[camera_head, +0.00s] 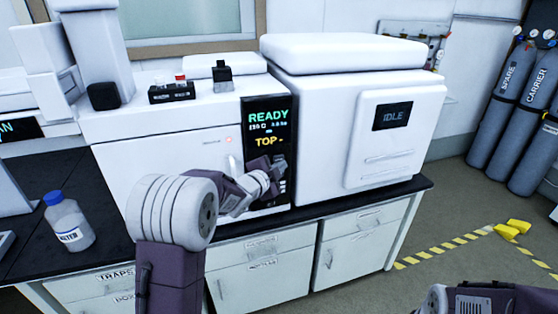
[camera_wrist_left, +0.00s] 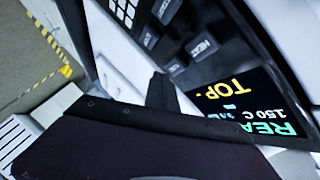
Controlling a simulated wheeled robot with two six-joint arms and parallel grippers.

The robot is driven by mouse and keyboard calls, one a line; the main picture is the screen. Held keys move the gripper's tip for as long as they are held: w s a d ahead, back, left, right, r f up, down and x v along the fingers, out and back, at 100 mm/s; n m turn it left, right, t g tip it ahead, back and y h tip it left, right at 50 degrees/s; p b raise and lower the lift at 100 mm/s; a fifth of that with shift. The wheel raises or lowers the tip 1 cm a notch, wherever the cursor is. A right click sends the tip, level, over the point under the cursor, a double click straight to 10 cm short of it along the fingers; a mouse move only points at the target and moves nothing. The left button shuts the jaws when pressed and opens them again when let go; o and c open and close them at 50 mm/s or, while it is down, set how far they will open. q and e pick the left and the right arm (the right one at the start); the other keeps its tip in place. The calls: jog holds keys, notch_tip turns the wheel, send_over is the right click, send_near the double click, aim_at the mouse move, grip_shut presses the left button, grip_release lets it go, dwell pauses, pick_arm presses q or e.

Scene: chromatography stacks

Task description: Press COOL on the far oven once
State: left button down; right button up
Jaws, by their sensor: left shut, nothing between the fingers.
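A white oven (camera_head: 165,165) stands on the dark bench with a black control panel (camera_head: 266,117). Its screen reads READY, a temperature line and TOP. The panel also shows, turned over, in the left wrist view (camera_wrist_left: 232,90), with dark keys; one key reads HEAT (camera_wrist_left: 203,47). I cannot make out which key is COOL. My left gripper (camera_head: 277,171) is shut and empty, in front of the keys below the screen. Its dark fingers (camera_wrist_left: 161,91) are close to the panel in the wrist view; I cannot tell whether they touch it. My right gripper is out of view.
A white unit (camera_head: 335,120) with an IDLE screen stands directly right of the panel. A blue-capped bottle (camera_head: 68,222) is on the bench at left. Gas cylinders (camera_head: 518,115) stand at far right. Yellow items (camera_head: 512,229) lie by striped floor tape, with open floor around.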

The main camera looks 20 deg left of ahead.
pick_arm(q)
jog(key=shift+w+a, duration=0.25)
jog(key=shift+w, duration=0.15)
jog(key=shift+w+a+p, duration=0.25)
jog(key=shift+w+p, duration=0.1)
dwell(0.9)
jog(key=shift+s+d+b, duration=0.5)
jog(key=shift+s+b, duration=0.15)
jog(key=shift+s, duration=0.1)
jog(key=shift+f, duration=0.1)
